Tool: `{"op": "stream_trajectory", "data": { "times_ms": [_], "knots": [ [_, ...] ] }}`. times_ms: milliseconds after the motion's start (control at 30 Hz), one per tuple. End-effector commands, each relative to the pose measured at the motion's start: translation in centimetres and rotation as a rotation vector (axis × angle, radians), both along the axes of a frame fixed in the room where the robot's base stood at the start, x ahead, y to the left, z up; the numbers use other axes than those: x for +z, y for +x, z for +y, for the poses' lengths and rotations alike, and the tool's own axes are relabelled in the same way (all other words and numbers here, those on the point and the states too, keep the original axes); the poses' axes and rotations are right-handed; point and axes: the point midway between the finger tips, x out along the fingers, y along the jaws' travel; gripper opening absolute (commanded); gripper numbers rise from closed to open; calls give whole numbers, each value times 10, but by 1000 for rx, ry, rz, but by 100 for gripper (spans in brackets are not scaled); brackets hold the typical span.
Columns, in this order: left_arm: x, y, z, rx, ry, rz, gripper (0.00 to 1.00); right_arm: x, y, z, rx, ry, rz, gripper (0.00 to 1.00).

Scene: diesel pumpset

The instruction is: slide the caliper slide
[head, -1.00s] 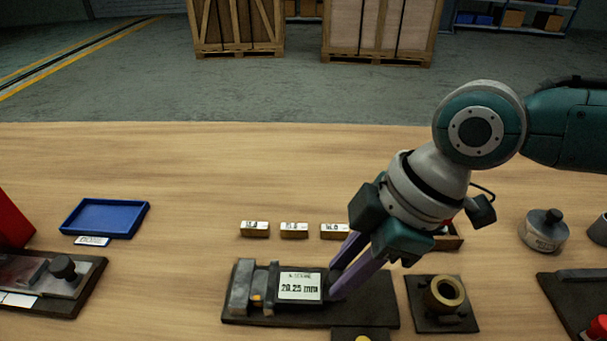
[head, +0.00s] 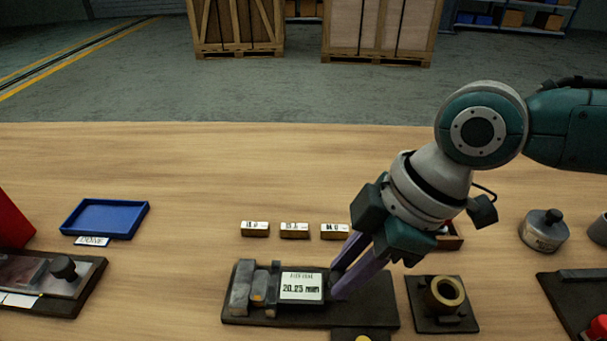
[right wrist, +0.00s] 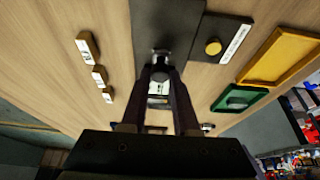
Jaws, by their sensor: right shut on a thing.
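The caliper (head: 362,308) lies on a dark base on the table, low in the middle of the head view. Its slide carries a display (head: 301,286) that seems to read about 20.2 mm. Grey jaws (head: 241,290) stand left of the display, with a small orange-brown piece low between them. My right gripper (head: 337,288) reaches down at the display's right end and is shut on the caliper slide. The right wrist view shows its fingertips (right wrist: 161,75) together at a dark part of the slide; the exact contact is hidden. My left gripper is out of view.
Several small labelled blocks (head: 294,230) lie behind the caliper. A brass ring (head: 445,293) on a dark plate sits close to its right. A blue tray (head: 105,217) is at the left. A yellow tray (right wrist: 284,57) shows in the right wrist view. The table's back is clear.

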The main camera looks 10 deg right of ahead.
Motion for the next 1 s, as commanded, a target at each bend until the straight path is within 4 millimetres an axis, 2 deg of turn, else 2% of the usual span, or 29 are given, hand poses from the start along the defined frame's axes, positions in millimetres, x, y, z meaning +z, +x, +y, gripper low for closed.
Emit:
{"op": "stream_trajectory", "data": {
  "times_ms": [200,467,500,700,767,1000],
  "knots": [
    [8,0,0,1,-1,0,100,2,-8,-28,-1,1,1,0],
    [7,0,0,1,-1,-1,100,1,-9,-31,1,4,-1,0],
    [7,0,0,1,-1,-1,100,1,-9,-31,1,4,-1,30],
    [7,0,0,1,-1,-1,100,1,-9,-31,1,3,-1,52],
    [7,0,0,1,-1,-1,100,1,-9,-31,1,3,-1,59],
    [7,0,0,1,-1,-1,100,1,-9,-32,1,2,-2,59]
  ]
}}
